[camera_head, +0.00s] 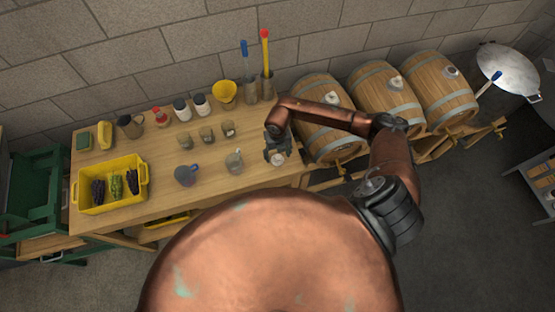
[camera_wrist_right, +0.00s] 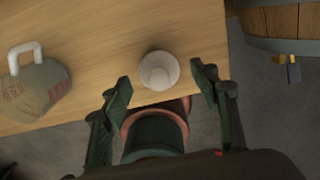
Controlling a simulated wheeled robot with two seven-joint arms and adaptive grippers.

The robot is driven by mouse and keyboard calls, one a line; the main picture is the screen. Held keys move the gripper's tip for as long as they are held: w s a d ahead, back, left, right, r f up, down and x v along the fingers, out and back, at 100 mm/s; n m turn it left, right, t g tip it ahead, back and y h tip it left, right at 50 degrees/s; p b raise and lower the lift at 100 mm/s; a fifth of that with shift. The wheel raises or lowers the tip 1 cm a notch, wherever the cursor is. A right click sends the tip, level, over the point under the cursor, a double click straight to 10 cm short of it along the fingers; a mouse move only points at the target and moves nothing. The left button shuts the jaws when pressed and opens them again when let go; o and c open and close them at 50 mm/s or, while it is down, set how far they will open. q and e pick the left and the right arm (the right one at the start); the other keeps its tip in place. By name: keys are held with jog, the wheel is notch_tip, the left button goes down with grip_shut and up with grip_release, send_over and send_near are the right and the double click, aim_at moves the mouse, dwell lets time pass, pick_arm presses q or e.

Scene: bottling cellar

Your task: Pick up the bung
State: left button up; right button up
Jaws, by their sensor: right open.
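The bung (camera_wrist_right: 158,70), a pale round piece with a knob on top, stands on the wooden table near its right front edge. It also shows in the head view (camera_head: 277,159), just below the gripper. My right gripper (camera_head: 276,151) is over that end of the table. In the right wrist view its two fingers (camera_wrist_right: 162,90) are spread apart, one to each side of the bung, with nothing between them held. The bung looks free of both fingers. My left gripper is not in view.
A yellow crate (camera_head: 147,180) holds grapes. Barrels (camera_head: 326,112) stand to the right.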

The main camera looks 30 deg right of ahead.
aim_at(277, 157)
jog(key=shift+a+f, duration=0.1)
jog(key=shift+f, duration=1.6)
jog(key=c, duration=1.1)
jog(key=shift+r, duration=0.1)
